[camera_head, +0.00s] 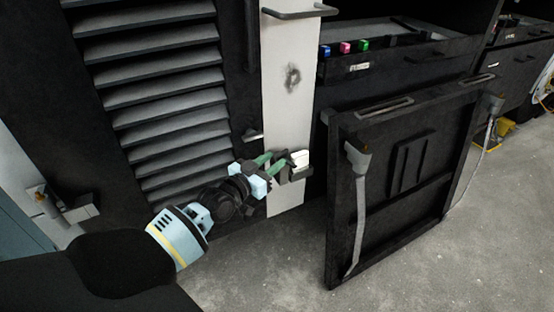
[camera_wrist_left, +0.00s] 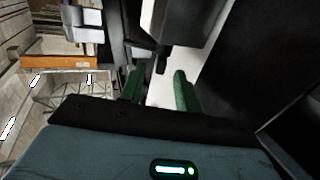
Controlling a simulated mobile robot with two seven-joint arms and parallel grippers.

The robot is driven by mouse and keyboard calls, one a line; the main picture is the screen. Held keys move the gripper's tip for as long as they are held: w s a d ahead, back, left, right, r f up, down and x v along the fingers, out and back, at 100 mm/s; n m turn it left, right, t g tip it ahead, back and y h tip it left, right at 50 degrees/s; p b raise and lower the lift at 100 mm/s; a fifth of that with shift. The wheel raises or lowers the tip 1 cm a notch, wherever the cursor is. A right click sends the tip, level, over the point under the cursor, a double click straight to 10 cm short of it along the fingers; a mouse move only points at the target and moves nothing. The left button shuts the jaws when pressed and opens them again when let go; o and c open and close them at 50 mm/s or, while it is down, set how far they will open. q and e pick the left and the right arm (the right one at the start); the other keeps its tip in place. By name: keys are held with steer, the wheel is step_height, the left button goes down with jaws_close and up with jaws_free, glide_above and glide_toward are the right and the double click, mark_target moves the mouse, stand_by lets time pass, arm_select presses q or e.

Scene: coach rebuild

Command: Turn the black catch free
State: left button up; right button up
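My left gripper (camera_head: 273,162), with green fingers, reaches to the lower part of the pale upright panel. A dark catch-like fitting (camera_head: 296,174) with a white piece above it sits just beyond the fingertips, partly hidden by them. In the left wrist view the two green fingers (camera_wrist_left: 158,84) stand apart with a gap between them. A black tab (camera_wrist_left: 162,62) shows ahead at the gap, near the fingertips; I cannot tell whether they touch it. My right gripper is not in view.
A black louvred panel (camera_head: 165,90) stands at left, with a small light lever (camera_head: 253,135) near its edge. A black framed panel (camera_head: 400,180) with grey straps stands at right. Behind is a black drawer (camera_head: 400,60) with small coloured blocks. The grey floor at lower right is clear.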

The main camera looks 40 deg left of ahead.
arm_select(q)
steer(key=shift+w, duration=1.25)
jaws_close()
